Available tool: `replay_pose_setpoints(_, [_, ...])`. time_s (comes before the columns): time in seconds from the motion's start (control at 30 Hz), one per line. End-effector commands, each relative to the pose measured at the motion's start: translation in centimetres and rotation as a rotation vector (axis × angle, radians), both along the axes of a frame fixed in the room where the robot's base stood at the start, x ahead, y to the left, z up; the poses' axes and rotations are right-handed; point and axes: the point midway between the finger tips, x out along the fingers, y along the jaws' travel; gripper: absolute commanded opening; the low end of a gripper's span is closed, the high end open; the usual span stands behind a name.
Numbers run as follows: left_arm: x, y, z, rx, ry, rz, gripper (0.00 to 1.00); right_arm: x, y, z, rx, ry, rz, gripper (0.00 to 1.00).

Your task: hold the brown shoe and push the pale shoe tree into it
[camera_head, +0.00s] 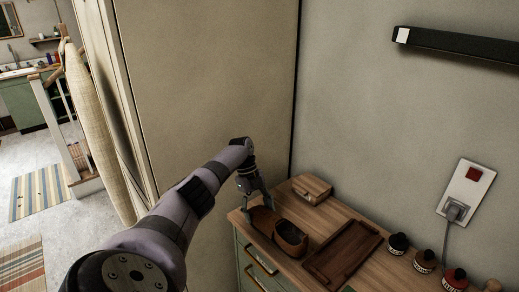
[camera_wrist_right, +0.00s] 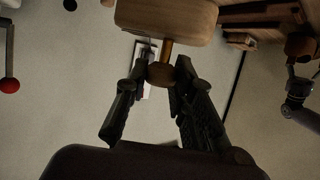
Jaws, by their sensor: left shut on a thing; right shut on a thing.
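The brown shoe (camera_head: 291,238) stands on the wooden bench top (camera_head: 330,215) near its left end, its dark opening facing up. My left gripper (camera_head: 257,203) is shut on the shoe's left part from above. The right wrist view, which looks turned over, shows part of my left arm (camera_wrist_right: 300,88) at the right edge beside a brown form, probably the shoe. My right gripper (camera_wrist_right: 160,80) is shut on the round knob of the pale shoe tree (camera_wrist_right: 165,18). A brass rod joins knob and block. The head view does not show the right gripper or the tree.
A wooden tray (camera_head: 342,252) lies right of the shoe, a wooden block (camera_head: 311,188) behind it. Several small round pots (camera_head: 425,261) stand along the wall. A tall cabinet (camera_head: 215,90) rises at the left. A plugged-in cable (camera_head: 447,238) hangs at the right.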

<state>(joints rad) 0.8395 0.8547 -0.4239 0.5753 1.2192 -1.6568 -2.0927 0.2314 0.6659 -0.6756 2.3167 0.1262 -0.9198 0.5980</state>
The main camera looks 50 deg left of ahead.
Motion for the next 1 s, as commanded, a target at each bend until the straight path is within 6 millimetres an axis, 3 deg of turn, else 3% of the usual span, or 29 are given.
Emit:
replay_pose_setpoints(0.17, [0.1,-0.4,0.0,0.000,-0.002,-0.003,0.24,0.0,0.0,0.0,0.000,-0.001,0.000,0.00])
replay_pose_setpoints(1.0, [0.0,-7.1,0.0,-0.001,-0.002,-0.001,0.24,0.0,0.0,0.0,0.000,-0.001,0.000,0.00])
